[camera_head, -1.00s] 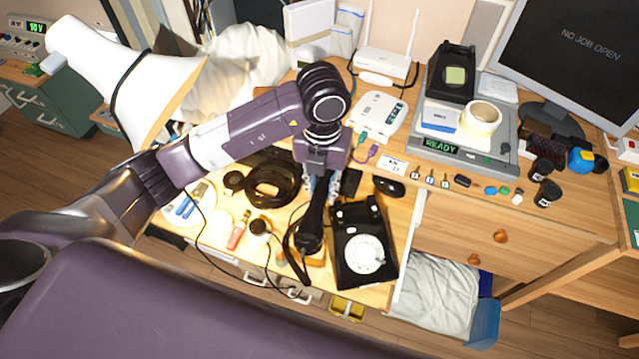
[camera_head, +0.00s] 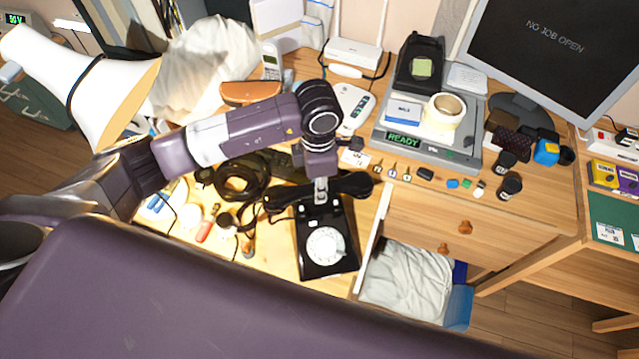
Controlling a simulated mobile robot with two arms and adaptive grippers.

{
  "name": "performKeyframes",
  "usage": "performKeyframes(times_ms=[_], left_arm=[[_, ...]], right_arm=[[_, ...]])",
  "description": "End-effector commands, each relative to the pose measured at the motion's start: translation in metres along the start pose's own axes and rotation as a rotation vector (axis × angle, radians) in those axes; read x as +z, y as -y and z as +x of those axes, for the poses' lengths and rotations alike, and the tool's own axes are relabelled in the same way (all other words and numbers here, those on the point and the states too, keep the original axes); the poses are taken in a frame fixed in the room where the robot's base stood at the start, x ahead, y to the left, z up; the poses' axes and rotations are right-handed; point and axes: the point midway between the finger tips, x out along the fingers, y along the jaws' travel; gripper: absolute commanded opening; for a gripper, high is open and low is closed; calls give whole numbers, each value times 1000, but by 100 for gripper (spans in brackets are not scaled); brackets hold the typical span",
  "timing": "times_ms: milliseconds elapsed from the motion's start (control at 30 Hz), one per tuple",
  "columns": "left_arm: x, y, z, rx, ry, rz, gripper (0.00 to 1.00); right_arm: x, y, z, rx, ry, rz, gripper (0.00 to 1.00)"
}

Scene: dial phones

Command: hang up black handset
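My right gripper is not in view.
A black cable coil (camera_head: 238,178) and small tools lie left of the phone. A white lamp (camera_head: 110,85) stands at the left. Behind are a router (camera_head: 352,52), a scale marked READY (camera_head: 405,140) with a tape roll (camera_head: 445,110), and a monitor (camera_head: 560,55). Small parts line the desk edge.

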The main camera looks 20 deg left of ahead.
Motion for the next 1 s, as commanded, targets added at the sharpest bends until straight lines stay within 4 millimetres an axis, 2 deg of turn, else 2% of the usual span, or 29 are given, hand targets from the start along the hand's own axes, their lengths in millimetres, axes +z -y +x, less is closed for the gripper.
performKeyframes(times_ms=[133, 500, 1000], left_arm=[[1, 0, 12, 0, 2, -1, 0], [0, 0, 43, 0, 1, -3, 0], [1, 0, 47, 0, 2, -2, 0]], right_arm=[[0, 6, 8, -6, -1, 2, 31], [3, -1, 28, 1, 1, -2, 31], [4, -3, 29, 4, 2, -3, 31]])
